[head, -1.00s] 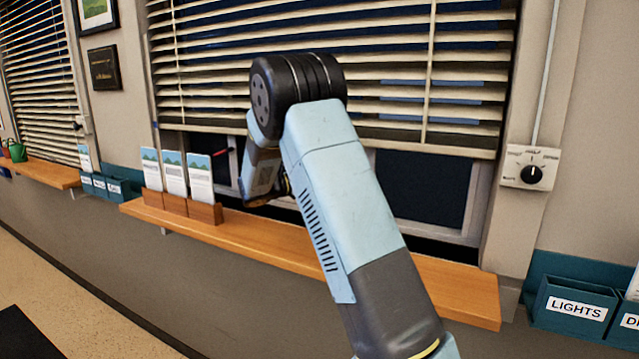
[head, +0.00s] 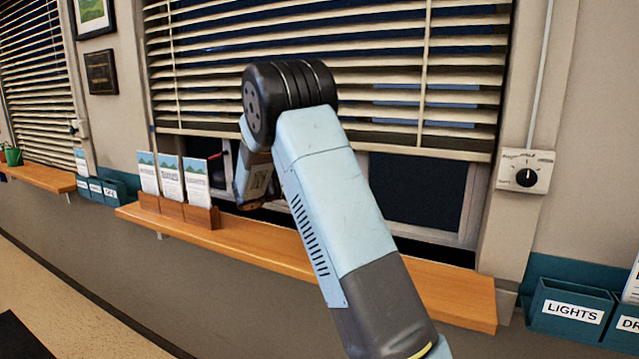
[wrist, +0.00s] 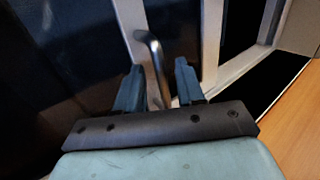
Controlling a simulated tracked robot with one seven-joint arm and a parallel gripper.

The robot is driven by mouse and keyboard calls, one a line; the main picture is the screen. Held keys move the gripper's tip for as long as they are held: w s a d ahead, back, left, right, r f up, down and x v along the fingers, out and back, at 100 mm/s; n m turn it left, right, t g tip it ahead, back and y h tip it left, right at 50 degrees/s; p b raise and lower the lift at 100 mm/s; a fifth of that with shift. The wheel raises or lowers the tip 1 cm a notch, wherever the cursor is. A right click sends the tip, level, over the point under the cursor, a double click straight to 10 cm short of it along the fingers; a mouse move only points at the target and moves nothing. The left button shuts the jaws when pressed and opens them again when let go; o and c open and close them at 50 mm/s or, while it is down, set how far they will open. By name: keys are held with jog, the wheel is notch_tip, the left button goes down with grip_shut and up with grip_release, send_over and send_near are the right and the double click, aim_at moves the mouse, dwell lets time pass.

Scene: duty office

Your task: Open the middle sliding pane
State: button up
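The window's sliding panes show under the blind; in the head view a dark pane with a grey frame (head: 418,190) shows to the right of my arm. My arm hides much of the window's middle. In the wrist view a bent metal handle (wrist: 154,62) stands by a pale upright frame bar (wrist: 132,30). My gripper (wrist: 158,82) has its two blue fingers apart, with the handle between them. I cannot tell whether either finger touches it. In the head view the fingers are hidden behind my arm.
A wooden sill (head: 440,290) runs below the window. Brochure holders (head: 178,208) stand on it left of my arm. Slatted blinds (head: 400,70) hang low over the panes. A dial box (head: 525,171) is on the wall at right, above teal bins (head: 570,308).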

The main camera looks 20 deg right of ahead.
jog(key=shift+a, duration=0.1)
jog(key=s+a, duration=0.1)
jog(key=a, duration=1.2)
jog(key=shift+s+a, duration=0.2)
jog(key=shift+s, duration=0.2)
jog(key=s+d+r+m+g+y, duration=0.15)
jog(key=s+d+m+y, duration=0.3)
jog(key=s, duration=0.55)
jog(key=s+d+r+m+g+y, duration=0.15)
jog(key=s+d+m+y, duration=0.3)
jog(key=s, duration=0.45)
jog(key=s+a+m+t+y, duration=0.2)
jog(key=s+m+t+y, duration=0.1)
jog(key=s, duration=0.9)
jog(key=s+a+m+t+y, duration=0.3)
jog(key=s+m+y, duration=0.2)
jog(key=s, duration=0.6)
jog(key=shift+s+a+m+y, duration=0.35)
jog(key=shift+s+m+y, duration=0.05)
jog(key=shift+m, duration=0.9)
